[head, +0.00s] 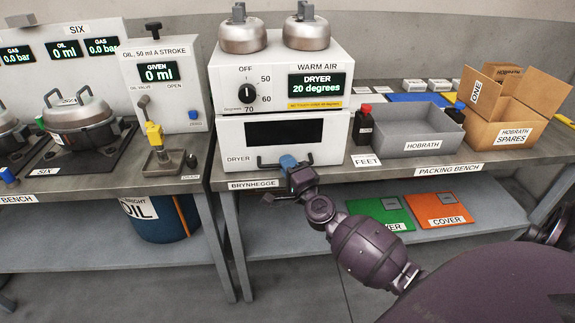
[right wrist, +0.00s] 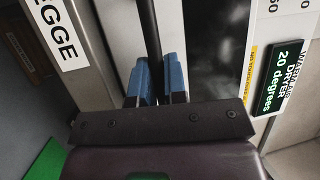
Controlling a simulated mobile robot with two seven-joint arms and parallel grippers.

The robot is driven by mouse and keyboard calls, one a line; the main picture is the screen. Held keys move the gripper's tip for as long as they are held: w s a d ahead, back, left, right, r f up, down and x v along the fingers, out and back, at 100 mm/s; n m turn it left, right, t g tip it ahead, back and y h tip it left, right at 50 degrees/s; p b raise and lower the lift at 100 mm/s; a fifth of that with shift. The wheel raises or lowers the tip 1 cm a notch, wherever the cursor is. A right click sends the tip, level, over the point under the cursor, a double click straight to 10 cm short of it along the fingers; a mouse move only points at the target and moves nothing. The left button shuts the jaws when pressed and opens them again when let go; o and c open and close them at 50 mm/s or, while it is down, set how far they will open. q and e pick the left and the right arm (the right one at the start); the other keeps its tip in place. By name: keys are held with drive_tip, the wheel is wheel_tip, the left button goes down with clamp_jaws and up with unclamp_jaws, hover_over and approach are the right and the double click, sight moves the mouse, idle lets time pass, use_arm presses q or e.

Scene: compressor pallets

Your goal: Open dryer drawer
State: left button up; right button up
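The dryer (head: 280,75) is a white box on the bench with a display reading 20 degrees. Its drawer (head: 330,135) is the lower white front with a dark window, and it looks closed. A black bar handle (head: 265,164) runs along the drawer's lower edge; it also shows in the right wrist view (right wrist: 151,35). My right gripper (head: 288,162) is at the handle, with its blue fingertips (right wrist: 158,80) close on both sides of the bar. They appear to be shut on it. My left gripper is not in view.
Two metal pots (head: 243,32) stand on the dryer. A grey bin (head: 420,143) and a cardboard box (head: 500,133) are on the bench to the right. An oil dispenser (head: 165,80) stands to the left. Green (head: 375,208) and orange (head: 440,208) covers lie on the shelf below.

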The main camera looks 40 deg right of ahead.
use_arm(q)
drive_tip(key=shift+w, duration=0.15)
use_arm(e)
clamp_jaws()
drive_tip(key=shift+s+a, duration=0.15)
drive_tip(key=shift+s, duration=0.05)
use_arm(q)
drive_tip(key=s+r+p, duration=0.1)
drive_tip(key=p, duration=0.1)
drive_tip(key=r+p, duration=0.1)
drive_tip(key=p, duration=0.1)
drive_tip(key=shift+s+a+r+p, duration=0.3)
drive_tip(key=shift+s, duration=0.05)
use_arm(e)
drive_tip(key=s+a, duration=0.6)
drive_tip(key=s, duration=0.5)
drive_tip(key=s+a, duration=0.7)
drive_tip(key=s, duration=0.3)
drive_tip(key=shift+s+a, duration=0.15)
drive_tip(key=shift+s, duration=0.2)
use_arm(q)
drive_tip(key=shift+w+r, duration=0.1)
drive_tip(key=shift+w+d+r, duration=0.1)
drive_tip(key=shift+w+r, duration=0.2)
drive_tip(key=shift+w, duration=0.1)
use_arm(e)
drive_tip(key=o, duration=0.6)
unclamp_jaws()
